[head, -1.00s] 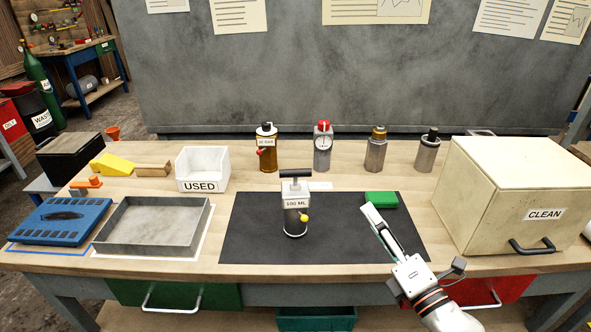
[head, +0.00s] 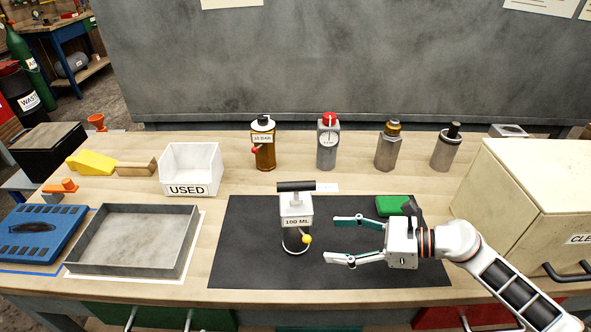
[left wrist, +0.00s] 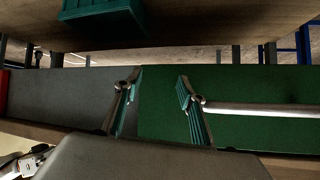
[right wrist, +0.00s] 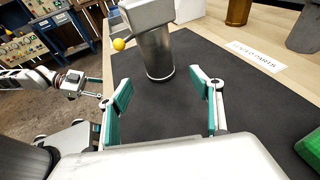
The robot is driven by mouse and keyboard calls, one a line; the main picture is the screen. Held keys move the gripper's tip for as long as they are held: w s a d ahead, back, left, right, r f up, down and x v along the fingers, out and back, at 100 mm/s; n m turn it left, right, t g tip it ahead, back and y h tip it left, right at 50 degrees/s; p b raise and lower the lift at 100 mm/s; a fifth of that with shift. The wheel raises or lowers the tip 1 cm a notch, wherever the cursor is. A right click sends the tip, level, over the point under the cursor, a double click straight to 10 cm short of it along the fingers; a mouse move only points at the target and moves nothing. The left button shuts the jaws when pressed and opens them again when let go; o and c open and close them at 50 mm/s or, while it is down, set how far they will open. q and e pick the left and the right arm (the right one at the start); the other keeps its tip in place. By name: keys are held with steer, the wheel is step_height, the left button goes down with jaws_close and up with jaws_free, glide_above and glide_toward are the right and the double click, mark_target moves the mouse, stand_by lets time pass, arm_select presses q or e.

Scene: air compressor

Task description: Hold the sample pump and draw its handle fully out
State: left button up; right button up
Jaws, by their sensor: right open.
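The sample pump (head: 296,208) stands upright on the black mat (head: 250,262). It has a grey "100 ML" head, a black crossbar handle (head: 296,186) on top and a yellow ball (head: 306,239) low at its side. The handle sits close above the head. My right gripper (head: 333,239) is open and empty, just right of the pump, its fingers pointing at it. In the right wrist view the pump's metal body (right wrist: 157,52) stands ahead between the fingertips, apart from them. My left gripper (left wrist: 157,95) is open and empty in front of the bench's green drawer (left wrist: 240,100).
A green block (head: 390,205) lies on the mat behind my right gripper. A grey tray (head: 133,243) and the white USED bin (head: 190,170) stand left. Several bottles, including an amber one (head: 264,145), line the back. A cream CLEAN box (head: 530,190) stands right.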

mark_target(301, 238)
steer(key=shift+w+a+f, duration=0.1)
steer(key=shift+a, duration=0.1)
steer(key=shift+a+f, duration=0.1)
steer(key=shift+a, duration=0.75)
steer(key=x, duration=0.6)
steer(key=shift+w+a+f, duration=0.1)
steer(key=shift+w+f, duration=0.1)
arm_select(q)
steer(key=shift+s+f, duration=0.45)
steer(key=shift+s, duration=0.1)
arm_select(e)
steer(key=shift+w+a+f, duration=0.2)
steer(key=shift+a, duration=0.5)
arm_select(q)
steer(key=shift+s+a+f, duration=0.1)
steer(key=shift+f, duration=0.15)
arm_select(e)
steer(key=c, duration=1.1)
steer(key=shift+c, duration=0.2)
arm_select(q)
steer(key=shift+r, duration=0.1)
